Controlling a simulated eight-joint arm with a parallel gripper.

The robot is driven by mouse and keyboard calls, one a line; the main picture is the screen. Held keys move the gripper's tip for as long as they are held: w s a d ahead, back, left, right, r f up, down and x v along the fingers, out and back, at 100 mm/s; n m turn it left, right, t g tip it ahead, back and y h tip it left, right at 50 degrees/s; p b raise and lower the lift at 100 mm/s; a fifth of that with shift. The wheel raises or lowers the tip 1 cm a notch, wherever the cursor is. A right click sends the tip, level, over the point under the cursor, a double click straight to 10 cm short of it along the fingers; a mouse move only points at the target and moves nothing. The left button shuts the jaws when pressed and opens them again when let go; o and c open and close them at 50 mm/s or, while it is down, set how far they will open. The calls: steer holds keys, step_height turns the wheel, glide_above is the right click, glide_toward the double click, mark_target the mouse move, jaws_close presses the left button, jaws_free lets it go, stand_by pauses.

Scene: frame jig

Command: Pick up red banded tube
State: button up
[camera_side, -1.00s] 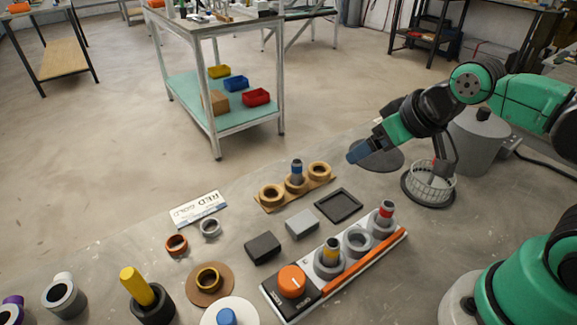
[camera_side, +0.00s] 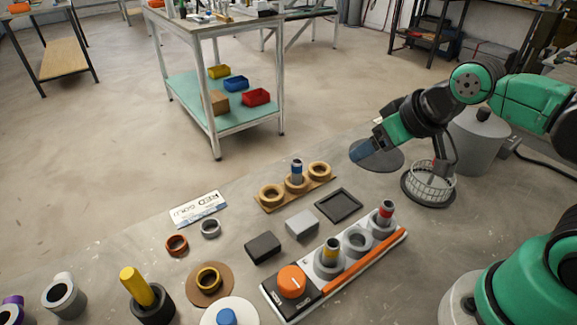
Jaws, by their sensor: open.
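A grey tube with a red band (camera_side: 386,210) stands upright in the right end socket of the white jig strip (camera_side: 277,306). My gripper (camera_side: 363,151), with blue at its end, hangs high at the upper right, in front of a dark round disc (camera_side: 390,163). It is open and well apart from the tube. Its fingers are small and hard to make out. Another small red piece shows above the white wire basket (camera_side: 432,187); I cannot tell what it is.
A yellow-banded tube (camera_side: 331,247) stands in the jig beside an orange knob (camera_side: 292,280). A blue-banded tube (camera_side: 297,170) stands in the tan holder (camera_side: 267,205). A black tray (camera_side: 339,205) and blocks lie between.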

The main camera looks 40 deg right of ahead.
mark_target(388, 203)
steer(key=s+f+m+g, duration=0.1)
steer(key=g, duration=0.1)
steer(key=s+f+m+g, duration=0.1)
steer(key=s+f+g, duration=0.1)
steer(key=s+f+m+g, duration=0.1)
steer(key=g, duration=0.2)
steer(key=shift+s+d+f, duration=0.25)
steer(key=shift+f, duration=2.75)
jaws_close()
